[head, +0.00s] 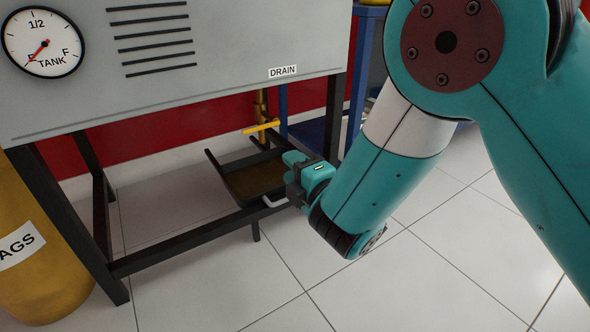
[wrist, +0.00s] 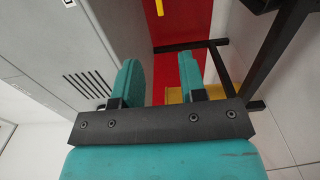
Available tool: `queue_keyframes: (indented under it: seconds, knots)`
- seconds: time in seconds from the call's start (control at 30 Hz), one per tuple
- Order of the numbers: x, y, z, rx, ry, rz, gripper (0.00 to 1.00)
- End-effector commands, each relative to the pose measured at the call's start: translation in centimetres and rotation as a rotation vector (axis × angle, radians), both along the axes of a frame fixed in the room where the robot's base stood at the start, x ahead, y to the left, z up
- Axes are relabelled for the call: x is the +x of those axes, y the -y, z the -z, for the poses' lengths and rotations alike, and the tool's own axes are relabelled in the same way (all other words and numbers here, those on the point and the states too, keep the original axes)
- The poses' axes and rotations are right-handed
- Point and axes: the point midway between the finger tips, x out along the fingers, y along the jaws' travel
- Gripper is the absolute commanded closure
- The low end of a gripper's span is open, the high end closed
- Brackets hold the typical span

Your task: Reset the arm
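My arm reaches in from the right in the head view, bent down at the elbow. My gripper (head: 292,160) is low beside the right end of the dark drain tray, under the grey tank cabinet. In the wrist view my gripper (wrist: 160,78) has its two teal fingers apart, with nothing between them. The gap shows red wall and a bit of yellow behind. Whether the fingers touch the tray or its pale handle cannot be told.
The grey cabinet (head: 215,85) on black legs carries a gauge (head: 42,43) with its needle near E. A yellow lever (head: 261,127) sits above the tray (head: 231,205), which holds brown liquid. A yellow drum (head: 40,275) stands at left. Tiled floor is clear in front.

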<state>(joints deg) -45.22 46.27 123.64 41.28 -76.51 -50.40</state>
Motion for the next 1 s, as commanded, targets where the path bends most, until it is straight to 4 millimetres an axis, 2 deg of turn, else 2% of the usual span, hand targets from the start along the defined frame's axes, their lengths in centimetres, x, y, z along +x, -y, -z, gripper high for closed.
queue_keyframes:
  seconds: [0.07,0.17,0.3,0.37,0.43,0.57,0.7,0.8,1.0]
  knots:
    - [0.2,0.2,-0.5,0.007,-0.01,0.01,0.62]
    - [1.0,1.8,-3.1,0.055,-0.09,0.076,0.62]
    - [2.0,6.6,-9.5,0.221,-0.381,0.275,0.62]
    - [1.5,8.9,-12.4,0.315,-0.55,0.371,0.62]
    - [-0.1,11.1,-15.5,0.42,-0.755,0.471,0.62]
    - [-5.2,13.9,-21.2,0.567,-1.122,0.622,0.62]
    - [-12.5,15.6,-27.2,0.631,-1.468,0.738,0.62]
    - [-17.3,16.4,-30.8,0.621,-1.649,0.8,0.62]
    - [-25.9,18.2,-37.0,0.525,-1.891,0.909,0.62]
